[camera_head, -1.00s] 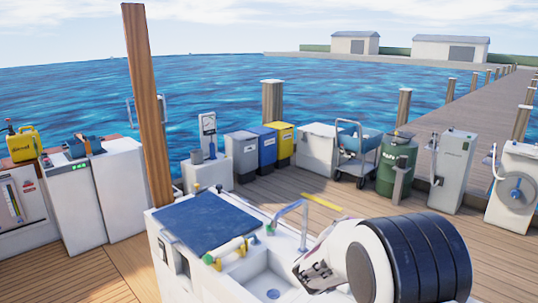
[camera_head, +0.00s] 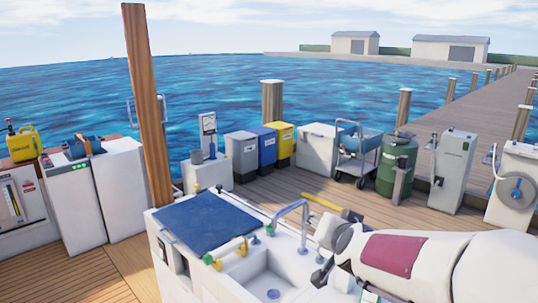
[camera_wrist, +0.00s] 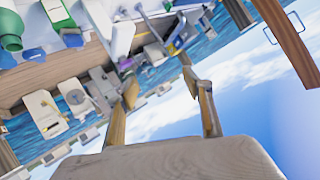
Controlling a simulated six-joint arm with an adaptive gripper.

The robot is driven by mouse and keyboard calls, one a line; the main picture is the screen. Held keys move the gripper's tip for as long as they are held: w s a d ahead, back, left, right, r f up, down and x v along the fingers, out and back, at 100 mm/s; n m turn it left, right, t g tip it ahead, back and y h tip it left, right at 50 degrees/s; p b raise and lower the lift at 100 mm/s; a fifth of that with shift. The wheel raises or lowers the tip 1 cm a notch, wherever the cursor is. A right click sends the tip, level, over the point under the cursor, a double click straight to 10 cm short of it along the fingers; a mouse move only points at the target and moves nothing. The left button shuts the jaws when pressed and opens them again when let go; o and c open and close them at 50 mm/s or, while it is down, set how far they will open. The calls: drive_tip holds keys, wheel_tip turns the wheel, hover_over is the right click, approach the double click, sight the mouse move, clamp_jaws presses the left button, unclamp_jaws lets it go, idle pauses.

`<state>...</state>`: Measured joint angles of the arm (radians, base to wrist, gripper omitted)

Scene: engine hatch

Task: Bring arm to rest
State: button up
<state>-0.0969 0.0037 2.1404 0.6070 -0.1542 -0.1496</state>
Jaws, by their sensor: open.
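My arm (camera_head: 455,258) shows in the head view as a white link with a maroon panel, reaching in from the lower right over the right side of the white sink counter. In the wrist view my gripper (camera_wrist: 160,78) is open. Its two tan fingers stand apart with nothing between them. The wrist picture is upside down and tilted, with sky low on the right and the dock things at the top left. In the head view I cannot clearly make out the fingers.
The white counter (camera_head: 215,263) has a dark blue top (camera_head: 205,220), a sink (camera_head: 268,283) and a tap (camera_head: 292,210). A wooden post (camera_head: 147,100) stands at left. Bins, a green tank (camera_head: 396,165) and a grey cabinet (camera_head: 452,172) line the dock edge behind.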

drive_tip(key=s+d+f+n+g, duration=0.1)
drive_tip(key=s+f+n+g, duration=0.1)
drive_tip(key=s, duration=1.6)
drive_tip(key=s+d+f+n+g, duration=0.2)
drive_tip(key=s+f+g, duration=0.3)
drive_tip(key=s, duration=1.3)
drive_tip(key=shift+d+n, duration=0.15)
drive_tip(key=shift+n, duration=0.25)
